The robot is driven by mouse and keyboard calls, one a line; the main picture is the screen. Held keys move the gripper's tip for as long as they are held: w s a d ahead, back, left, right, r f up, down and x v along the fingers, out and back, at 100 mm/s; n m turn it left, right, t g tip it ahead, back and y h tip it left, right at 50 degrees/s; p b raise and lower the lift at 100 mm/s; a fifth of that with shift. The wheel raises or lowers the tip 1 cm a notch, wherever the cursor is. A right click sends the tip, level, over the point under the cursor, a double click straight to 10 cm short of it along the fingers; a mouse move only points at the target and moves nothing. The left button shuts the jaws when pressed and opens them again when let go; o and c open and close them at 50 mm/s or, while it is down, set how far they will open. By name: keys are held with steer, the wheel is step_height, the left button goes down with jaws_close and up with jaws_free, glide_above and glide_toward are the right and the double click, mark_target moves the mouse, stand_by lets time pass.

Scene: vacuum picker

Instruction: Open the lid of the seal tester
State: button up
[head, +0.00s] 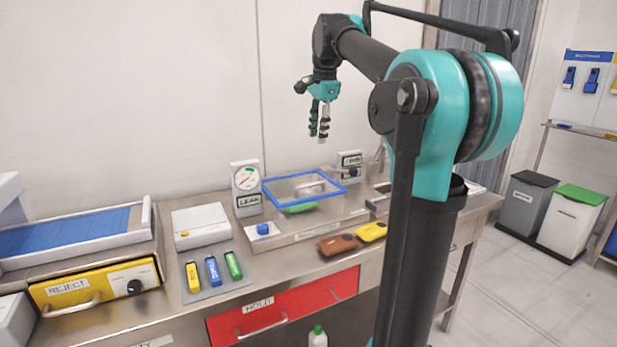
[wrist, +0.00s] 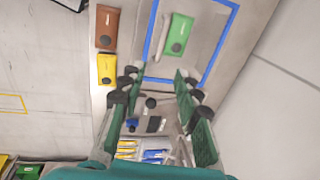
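The seal tester (head: 290,240) is a metal unit on the bench, with a clear, blue-framed lid (head: 335,187). The lid lies roughly flat and looks closed. A green pouch (head: 300,208) shows beneath it. In the wrist view, the blue frame (wrist: 222,48) surrounds the green pouch (wrist: 177,35), with a pale bar along the left side. My gripper (head: 318,135) is raised above and behind the lid in the head view, pointing down and touching nothing. In the wrist view, its green fingers (wrist: 157,78) are apart with nothing held between them.
A LEAK gauge box (head: 247,188) stands left of the lid, and another labelled box (head: 349,163) stands behind right. A blue knob (head: 263,229) is at the front left. Brown (head: 338,244) and yellow (head: 371,231) pouches lie in front. A white box (head: 201,226) stands further left.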

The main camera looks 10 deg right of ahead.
mark_target(312, 184)
steer(key=w+f, duration=0.1)
steer(key=f, duration=0.4)
steer(key=w+f, duration=0.1)
steer(key=f, duration=0.5)
steer(key=w+a+f, duration=0.1)
steer(key=f, duration=0.4)
steer(key=shift+w+a+f, duration=0.1)
steer(key=shift+w+f, duration=0.05)
steer(key=shift+w, duration=0.1)
steer(key=shift+c, duration=0.6)
jaws_close()
